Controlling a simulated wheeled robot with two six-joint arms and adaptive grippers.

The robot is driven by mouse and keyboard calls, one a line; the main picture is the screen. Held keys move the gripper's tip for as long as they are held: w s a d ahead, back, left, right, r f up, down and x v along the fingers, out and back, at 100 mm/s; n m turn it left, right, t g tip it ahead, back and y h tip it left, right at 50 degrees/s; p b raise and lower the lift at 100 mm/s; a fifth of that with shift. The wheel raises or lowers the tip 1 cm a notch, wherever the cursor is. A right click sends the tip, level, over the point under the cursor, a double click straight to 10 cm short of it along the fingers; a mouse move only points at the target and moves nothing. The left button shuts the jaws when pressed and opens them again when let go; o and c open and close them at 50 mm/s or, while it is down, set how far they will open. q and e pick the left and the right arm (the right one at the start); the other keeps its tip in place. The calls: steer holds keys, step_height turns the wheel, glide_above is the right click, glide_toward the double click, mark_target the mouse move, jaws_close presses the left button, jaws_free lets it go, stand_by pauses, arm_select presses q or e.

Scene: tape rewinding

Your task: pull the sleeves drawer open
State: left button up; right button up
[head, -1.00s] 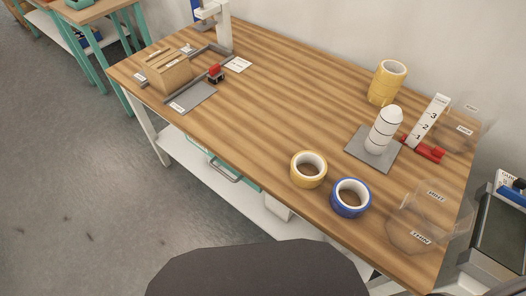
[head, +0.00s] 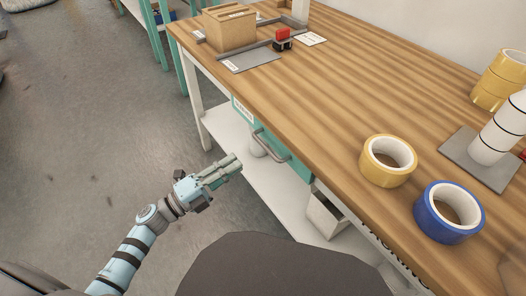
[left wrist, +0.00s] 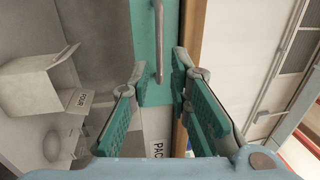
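The teal drawer front (head: 297,166) sits under the front edge of the wooden tabletop, with a grey bar handle (head: 268,147) on it. The drawer looks shut. My left gripper (head: 236,164) is just to the left of the handle in the head view, apart from it, pointing toward the drawer. In the left wrist view the fingers (left wrist: 160,66) are spread and empty. The handle (left wrist: 158,38) shows ahead between the fingertips, against the teal front (left wrist: 147,90). My right gripper is not in view.
On the wooden table (head: 330,100) stand a yellow tape roll (head: 376,171), a blue roll (head: 425,220), a wooden box (head: 229,34) and a red-topped item (head: 283,36). A white shelf (head: 225,125) lies below. An open carton (head: 325,212) sits under the table.

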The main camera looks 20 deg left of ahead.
mark_target(264, 144)
arm_select(q)
steer(key=x, duration=1)
steer(key=shift+w+d, duration=0.1)
steer(key=shift+w, duration=0.2)
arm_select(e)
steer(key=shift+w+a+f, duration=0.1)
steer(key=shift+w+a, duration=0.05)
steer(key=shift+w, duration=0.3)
